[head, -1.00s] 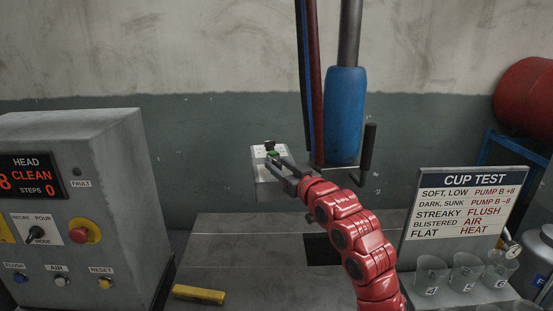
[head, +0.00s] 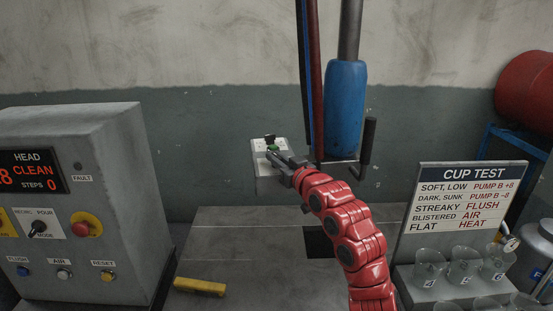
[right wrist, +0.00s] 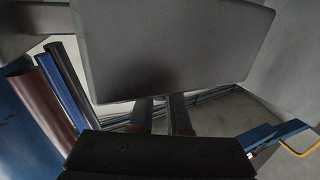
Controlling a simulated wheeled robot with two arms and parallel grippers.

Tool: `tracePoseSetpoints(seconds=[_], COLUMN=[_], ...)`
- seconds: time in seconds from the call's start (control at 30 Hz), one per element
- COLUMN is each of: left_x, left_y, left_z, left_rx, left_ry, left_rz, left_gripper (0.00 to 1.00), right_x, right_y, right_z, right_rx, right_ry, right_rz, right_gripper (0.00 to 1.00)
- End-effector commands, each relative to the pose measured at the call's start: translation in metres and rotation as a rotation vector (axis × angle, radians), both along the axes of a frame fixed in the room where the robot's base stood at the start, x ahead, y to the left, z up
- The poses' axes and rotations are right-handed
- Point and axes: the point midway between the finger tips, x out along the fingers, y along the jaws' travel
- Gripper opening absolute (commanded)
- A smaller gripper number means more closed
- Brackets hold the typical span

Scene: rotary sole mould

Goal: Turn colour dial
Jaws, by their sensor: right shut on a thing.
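The colour dial is a small knob with a green part and a dark top (head: 271,143) on a pale box (head: 265,178) beside the hanging hoses in the head view. My right gripper (head: 276,153) is at the box's face, shut on the dial; its fingers partly hide it. In the right wrist view a large grey box side (right wrist: 175,50) fills the upper middle, and the dial itself is hidden. My left gripper is not in view.
A blue cylinder (head: 344,108) and hoses (head: 311,80) hang just right of the box. A control cabinet (head: 110,150) stands left, a cup test sign (head: 467,212) with cups (head: 430,268) right. A yellow bar (head: 199,286) lies on the grey table (head: 230,255).

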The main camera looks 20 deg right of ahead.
Motion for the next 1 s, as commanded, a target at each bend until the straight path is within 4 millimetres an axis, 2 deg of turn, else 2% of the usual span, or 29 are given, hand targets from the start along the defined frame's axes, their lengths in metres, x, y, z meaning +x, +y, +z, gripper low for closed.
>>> tracePoseSetpoints(seconds=[0.17, 0.37, 0.47, 0.8, 1.0], left_x=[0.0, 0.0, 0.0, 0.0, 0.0], left_y=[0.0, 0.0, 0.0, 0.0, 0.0], left_z=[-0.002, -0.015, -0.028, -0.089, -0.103], left_rx=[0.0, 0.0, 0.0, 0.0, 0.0], left_ry=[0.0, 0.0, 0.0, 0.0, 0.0], left_rz=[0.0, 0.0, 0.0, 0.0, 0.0], left_gripper=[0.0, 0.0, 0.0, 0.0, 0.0], right_x=[0.0, 0.0, 0.0, 0.0, 0.0], right_y=[0.0, 0.001, 0.002, 0.004, 0.004], right_z=[-0.001, -0.003, -0.006, -0.008, -0.005], right_rx=[-0.001, -0.001, -0.001, 0.004, 0.003], right_ry=[0.0, -0.003, -0.002, -0.003, 0.004], right_rz=[-0.007, -0.065, -0.122, -0.397, -0.555], right_gripper=[0.0, 0.0, 0.0, 0.0, 0.0])
